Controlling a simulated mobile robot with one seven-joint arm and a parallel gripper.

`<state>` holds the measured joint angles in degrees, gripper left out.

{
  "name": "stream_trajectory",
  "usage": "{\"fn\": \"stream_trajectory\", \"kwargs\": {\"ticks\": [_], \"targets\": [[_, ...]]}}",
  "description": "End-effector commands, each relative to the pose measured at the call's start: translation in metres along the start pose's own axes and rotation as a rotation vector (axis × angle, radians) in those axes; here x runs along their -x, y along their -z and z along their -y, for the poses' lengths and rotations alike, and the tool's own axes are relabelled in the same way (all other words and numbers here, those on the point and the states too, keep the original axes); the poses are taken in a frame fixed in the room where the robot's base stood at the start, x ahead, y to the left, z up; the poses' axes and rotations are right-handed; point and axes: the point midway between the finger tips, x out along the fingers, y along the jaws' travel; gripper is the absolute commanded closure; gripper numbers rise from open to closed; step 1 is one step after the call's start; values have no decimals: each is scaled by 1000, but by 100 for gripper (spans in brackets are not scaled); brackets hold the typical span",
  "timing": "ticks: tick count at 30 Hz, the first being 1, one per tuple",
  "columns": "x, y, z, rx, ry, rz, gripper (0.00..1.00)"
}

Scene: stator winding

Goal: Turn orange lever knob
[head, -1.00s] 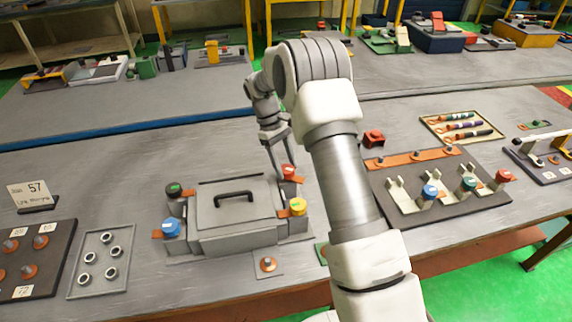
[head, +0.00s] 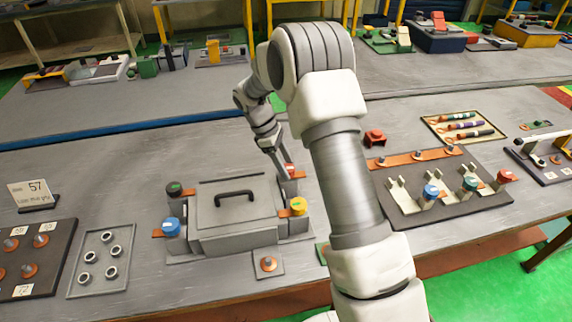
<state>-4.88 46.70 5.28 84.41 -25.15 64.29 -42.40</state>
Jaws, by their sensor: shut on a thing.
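The grey box (head: 236,218) with a dark handle on its lid stands on the table. Knobs sit at its corners: dark green (head: 174,188), blue (head: 171,227), yellow (head: 298,205) and red-orange (head: 290,171). Orange tabs stick out beside these knobs. My gripper (head: 287,166) points down at the box's back right corner and is shut on the red-orange knob. The fingers hide part of this knob. How far the knob is turned cannot be told.
My arm passes just right of the box. A dark board (head: 440,207) with blue, green and red knobs lies to the right. At the left are a grey tray of rings (head: 121,240) and a "57" card (head: 31,194). A small orange-centred plate (head: 268,265) lies in front.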

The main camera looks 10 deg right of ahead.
Motion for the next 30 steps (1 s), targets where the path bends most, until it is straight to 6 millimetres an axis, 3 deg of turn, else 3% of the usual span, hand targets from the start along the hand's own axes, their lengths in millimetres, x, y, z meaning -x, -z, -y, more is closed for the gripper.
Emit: {"fn": "stream_trajectory", "kwargs": {"ticks": [10, 11, 16, 26, 30], "targets": [[-5, 3, 4, 6, 10, 1, 100], [-5, 3, 4, 6, 10, 1, 44], [-3, 2, 3, 5, 7, 0, 15], [1, 1, 1, 2, 2, 0, 15], [16, 1, 0, 1, -1, -2, 15]]}}
